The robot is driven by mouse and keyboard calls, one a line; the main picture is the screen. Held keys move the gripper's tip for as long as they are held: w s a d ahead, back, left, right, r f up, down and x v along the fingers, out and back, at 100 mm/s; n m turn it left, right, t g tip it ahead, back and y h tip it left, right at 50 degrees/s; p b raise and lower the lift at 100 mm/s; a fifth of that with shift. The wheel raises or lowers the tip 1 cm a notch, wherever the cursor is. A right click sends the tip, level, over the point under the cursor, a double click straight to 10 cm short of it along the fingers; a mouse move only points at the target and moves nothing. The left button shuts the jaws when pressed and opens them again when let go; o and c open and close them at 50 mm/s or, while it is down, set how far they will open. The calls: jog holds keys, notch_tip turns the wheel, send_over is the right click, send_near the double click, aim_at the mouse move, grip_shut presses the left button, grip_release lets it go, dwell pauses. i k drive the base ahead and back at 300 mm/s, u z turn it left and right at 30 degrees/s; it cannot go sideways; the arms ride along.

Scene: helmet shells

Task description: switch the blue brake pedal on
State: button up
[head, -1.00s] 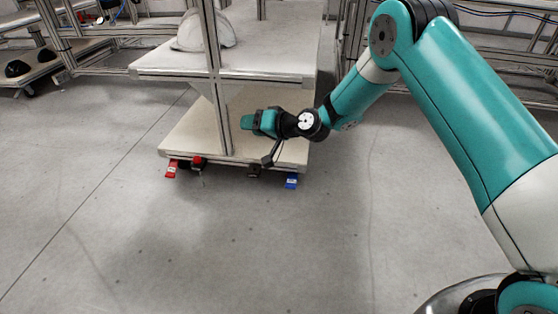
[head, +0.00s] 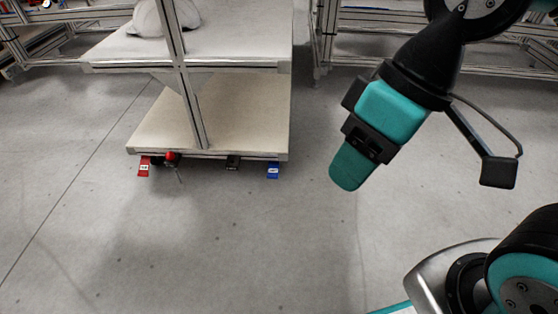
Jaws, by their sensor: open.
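The blue brake pedal (head: 273,170) sticks out low under the front right corner of the cart (head: 240,117), just above the floor. A red pedal (head: 144,167) sticks out under the front left corner. My gripper (head: 350,168) hangs to the right of the cart, nearer the camera than the cart, pointing down and to the left. It is apart from the blue pedal and holds nothing that I can see. The gap between its fingers is hidden from this angle.
A caster with a red part (head: 171,158) and a dark caster (head: 232,161) show under the cart's front edge. A pale helmet shell (head: 165,18) sits on the cart's upper shelf. Metal frames stand behind. The grey floor before the cart is clear.

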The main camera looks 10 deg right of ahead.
aim_at(273, 166)
jog(key=u, duration=0.15)
jog(key=i, duration=0.85)
jog(key=u, duration=0.45)
